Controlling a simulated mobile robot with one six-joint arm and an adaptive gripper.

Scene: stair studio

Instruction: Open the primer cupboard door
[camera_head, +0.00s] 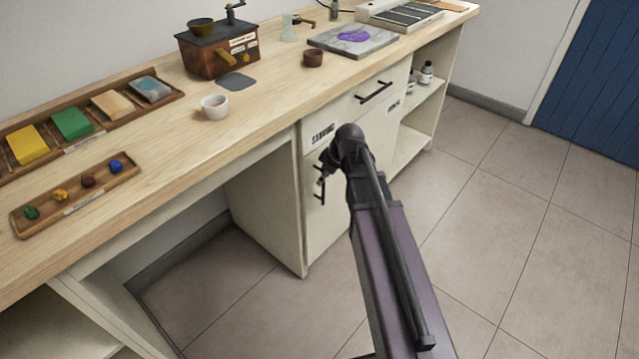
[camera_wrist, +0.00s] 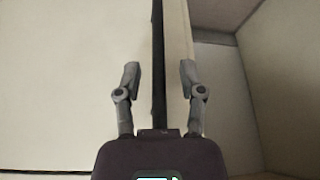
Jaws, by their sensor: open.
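The cream cupboard door (camera_head: 323,225) is below a drawer in the workbench and looks flush with its front, though my arm covers much of it. Its dark vertical handle (camera_head: 318,190) is at the door's left side. My gripper (camera_head: 322,177) is at this handle, partly hidden behind my wrist. In the wrist view my gripper (camera_wrist: 159,82) is open, with one finger on each side of the dark handle bar (camera_wrist: 158,60). Neither finger visibly presses on the bar. The pale door face (camera_wrist: 75,80) fills the left of that view.
A drawer with a dark handle (camera_head: 373,92) is above the door. Open shelves with bottles (camera_head: 426,73) stand to the right, and an open knee space (camera_head: 200,255) to the left. The worktop carries a grinder box (camera_head: 215,55) and a white cup (camera_head: 215,106). Tiled floor in front is clear.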

